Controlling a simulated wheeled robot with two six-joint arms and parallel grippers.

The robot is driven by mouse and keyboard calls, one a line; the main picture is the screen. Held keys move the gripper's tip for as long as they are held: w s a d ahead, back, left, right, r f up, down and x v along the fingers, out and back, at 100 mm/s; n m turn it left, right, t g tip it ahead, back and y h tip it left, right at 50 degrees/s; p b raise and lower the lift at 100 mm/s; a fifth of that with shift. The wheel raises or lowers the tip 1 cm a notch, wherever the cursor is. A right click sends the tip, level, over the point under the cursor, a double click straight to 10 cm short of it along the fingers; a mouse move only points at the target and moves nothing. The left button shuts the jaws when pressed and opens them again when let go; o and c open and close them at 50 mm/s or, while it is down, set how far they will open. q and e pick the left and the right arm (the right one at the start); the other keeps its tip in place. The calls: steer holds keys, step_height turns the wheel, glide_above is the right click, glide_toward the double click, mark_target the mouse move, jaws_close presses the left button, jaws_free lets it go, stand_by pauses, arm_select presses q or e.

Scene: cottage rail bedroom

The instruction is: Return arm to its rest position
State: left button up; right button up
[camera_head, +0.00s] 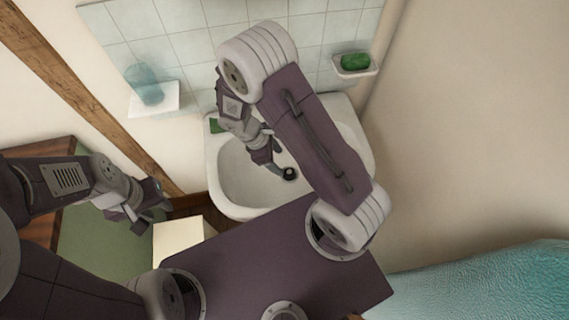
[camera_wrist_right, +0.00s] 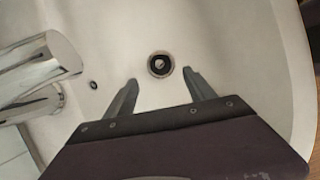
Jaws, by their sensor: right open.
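My right arm reaches up and over the white sink (camera_head: 235,185) in the head view. My right gripper (camera_head: 284,172) points down into the basin near the drain. In the right wrist view the right gripper (camera_wrist_right: 160,90) is open, its two fingers apart with nothing between them. The dark round drain (camera_wrist_right: 160,64) lies just beyond the fingertips. My left gripper (camera_head: 150,212) is at the left in the head view, above the green surface; whether its fingers are open or shut does not show clearly.
A chrome faucet (camera_wrist_right: 40,75) stands close at the left in the wrist view. A blue glass (camera_head: 146,84) sits on a small wall shelf (camera_head: 155,106). A green soap (camera_head: 355,61) lies in a wall dish (camera_head: 356,74). A cream box (camera_head: 182,236) and a teal bed cover (camera_head: 490,285) are nearby.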

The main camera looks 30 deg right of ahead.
steer(key=v, duration=0.2)
steer(key=shift+w+a+r, duration=0.1)
steer(key=shift+a+r, duration=0.05)
steer(key=shift+r, duration=0.2)
